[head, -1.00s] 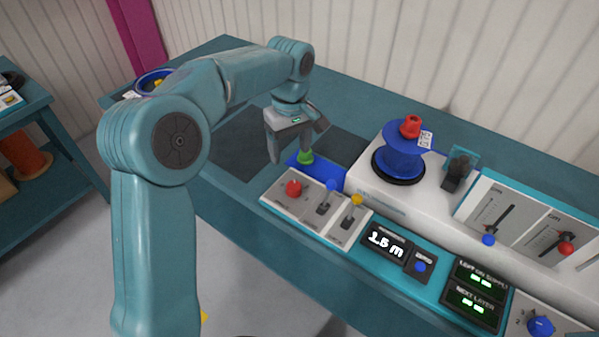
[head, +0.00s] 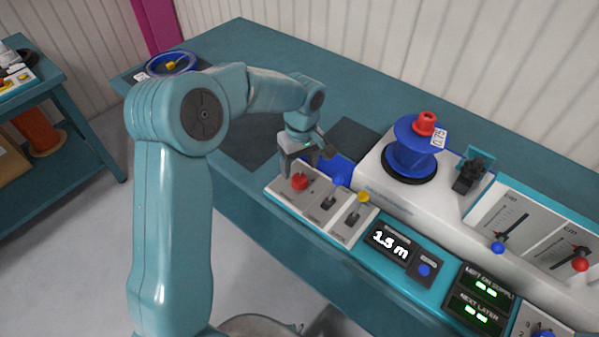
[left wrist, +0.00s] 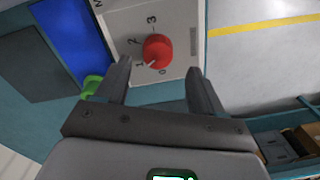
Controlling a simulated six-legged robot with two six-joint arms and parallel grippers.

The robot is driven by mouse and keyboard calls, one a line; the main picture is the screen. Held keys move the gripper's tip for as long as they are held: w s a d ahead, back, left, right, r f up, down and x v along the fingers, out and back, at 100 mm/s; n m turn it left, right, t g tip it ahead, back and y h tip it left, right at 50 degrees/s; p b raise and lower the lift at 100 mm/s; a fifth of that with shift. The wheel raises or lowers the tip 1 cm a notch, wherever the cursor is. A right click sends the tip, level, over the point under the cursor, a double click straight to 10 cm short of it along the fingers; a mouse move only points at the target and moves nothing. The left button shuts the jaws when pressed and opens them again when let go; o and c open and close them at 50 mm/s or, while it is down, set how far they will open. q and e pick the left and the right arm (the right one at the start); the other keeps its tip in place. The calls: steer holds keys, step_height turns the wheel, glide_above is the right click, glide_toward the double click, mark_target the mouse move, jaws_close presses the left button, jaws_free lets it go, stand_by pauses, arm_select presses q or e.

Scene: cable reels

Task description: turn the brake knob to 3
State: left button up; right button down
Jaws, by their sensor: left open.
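A red knob (head: 299,181) sits on the light panel at the front left of the console. In the left wrist view the red knob (left wrist: 157,50) is ringed by numbers from 0 to 3, and its white pointer is turned to the low end, near 0 and 1. My left gripper (head: 306,166) is open and empty just above and behind this knob. In the left wrist view the fingertips (left wrist: 159,70) stand either side of the knob's near edge, apart from it. A blue knob (head: 543,334) with a numbered scale is partly cut off at the lower right. My right gripper is out of view.
A blue pad (head: 341,170) and a green piece (left wrist: 91,85) lie close to my gripper. A blue reel (head: 410,155), a display (head: 391,242) and sliders (head: 498,248) are further right.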

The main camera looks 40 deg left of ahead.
mark_target(299, 177)
arm_select(q)
step_height(299, 177, down, 4)
steer(key=shift+w+a+f, duration=0.1)
steer(key=shift+w+a, duration=0.05)
steer(key=shift+f, duration=0.15)
steer(key=c, duration=1.1)
steer(key=shift+o, duration=0.2)
